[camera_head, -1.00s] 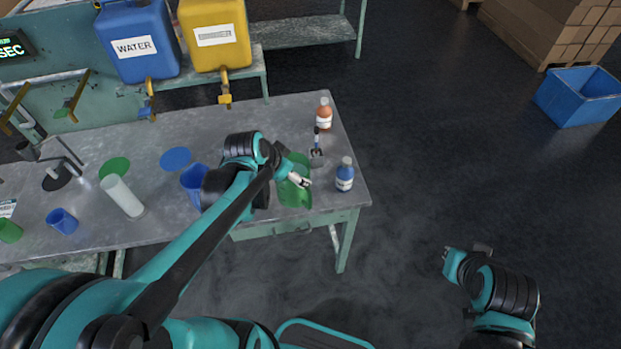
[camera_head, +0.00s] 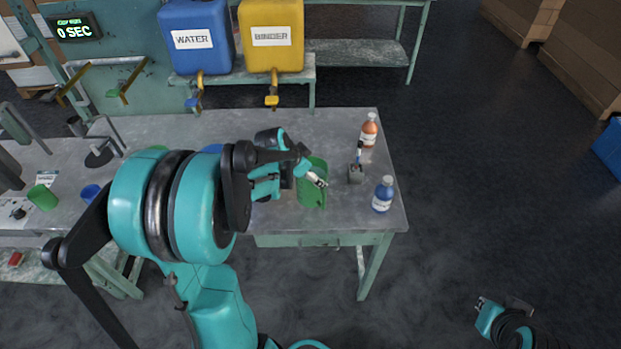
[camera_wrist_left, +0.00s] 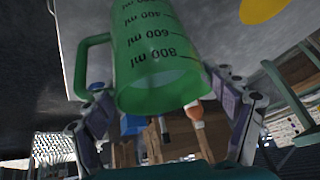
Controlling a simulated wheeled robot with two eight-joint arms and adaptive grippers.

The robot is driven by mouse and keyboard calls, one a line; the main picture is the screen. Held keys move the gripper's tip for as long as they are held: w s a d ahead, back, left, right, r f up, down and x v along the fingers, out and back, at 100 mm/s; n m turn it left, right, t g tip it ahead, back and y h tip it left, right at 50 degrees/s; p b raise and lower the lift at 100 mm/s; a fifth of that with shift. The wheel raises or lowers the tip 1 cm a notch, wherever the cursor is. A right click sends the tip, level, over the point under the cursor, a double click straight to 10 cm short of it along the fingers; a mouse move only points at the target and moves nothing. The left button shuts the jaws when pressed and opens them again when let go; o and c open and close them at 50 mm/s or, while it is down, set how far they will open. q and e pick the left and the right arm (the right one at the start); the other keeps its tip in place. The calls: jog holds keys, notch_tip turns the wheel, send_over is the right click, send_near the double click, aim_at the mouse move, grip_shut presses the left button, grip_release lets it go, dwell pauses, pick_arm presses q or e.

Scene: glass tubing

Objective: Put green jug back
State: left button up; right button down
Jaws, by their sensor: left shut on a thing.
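The green jug (camera_head: 313,192) is at the right part of the workbench, and my left gripper (camera_head: 316,180) is shut on it. In the left wrist view the jug (camera_wrist_left: 160,45) sits between the two fingers (camera_wrist_left: 165,115), its open rim toward the camera, its handle on the left and black ml marks on its side. I cannot tell whether its base touches the bench. A green disc (camera_head: 156,148) and a blue disc (camera_head: 212,148) on the bench are mostly hidden behind my left arm. My right gripper (camera_head: 483,304) is low at the right, away from the bench, its fingers too small to judge.
A blue bottle (camera_head: 383,197), an orange bottle (camera_head: 369,131) and a small tool (camera_head: 356,172) stand right of the jug. A green cup (camera_head: 42,197) and a blue cup (camera_head: 90,193) are at the left. Water (camera_head: 197,40) and binder (camera_head: 270,38) tanks stand behind.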

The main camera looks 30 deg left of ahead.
pick_arm(q)
jog(key=shift+f, duration=0.75)
jog(key=shift+f, duration=0.15)
jog(key=o, duration=1.6)
jog(key=shift+o, duration=0.2)
